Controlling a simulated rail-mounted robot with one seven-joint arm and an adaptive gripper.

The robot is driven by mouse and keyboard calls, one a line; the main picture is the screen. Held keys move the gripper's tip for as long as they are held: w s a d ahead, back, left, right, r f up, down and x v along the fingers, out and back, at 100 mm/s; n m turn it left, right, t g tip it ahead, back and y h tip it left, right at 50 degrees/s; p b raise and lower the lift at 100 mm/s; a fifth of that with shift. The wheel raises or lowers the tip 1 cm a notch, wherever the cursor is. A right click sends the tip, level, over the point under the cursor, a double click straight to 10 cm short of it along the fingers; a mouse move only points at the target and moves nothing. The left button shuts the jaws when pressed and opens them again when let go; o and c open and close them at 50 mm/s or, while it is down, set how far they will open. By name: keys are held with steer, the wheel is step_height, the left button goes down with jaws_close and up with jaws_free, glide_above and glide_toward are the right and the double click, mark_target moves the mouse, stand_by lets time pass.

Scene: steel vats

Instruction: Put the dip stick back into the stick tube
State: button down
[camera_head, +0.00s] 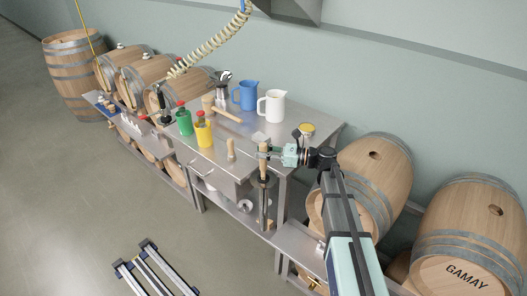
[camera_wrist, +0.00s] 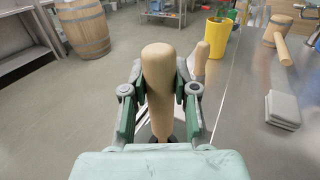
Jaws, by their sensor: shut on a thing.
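The dip stick has a pale wooden handle (camera_head: 263,157), which stands upright at the front right corner of the steel table. My gripper (camera_head: 270,156) is shut on this handle from the right. In the wrist view the round-topped handle (camera_wrist: 159,85) stands between the two green-and-grey fingers (camera_wrist: 160,112). Below the handle, the stick tube (camera_head: 265,207) hangs upright at the table's side, with a dark fitting near its top. The handle appears above and roughly in line with the tube. I cannot tell whether the stick's lower end is inside it.

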steer(key=c, duration=0.8)
jaws_free()
steer(key=shift+d, duration=0.1)
steer(key=d, duration=0.4)
steer(key=s+d, duration=0.1)
steer(key=d, duration=0.6)
steer(key=shift+s+d, duration=0.35)
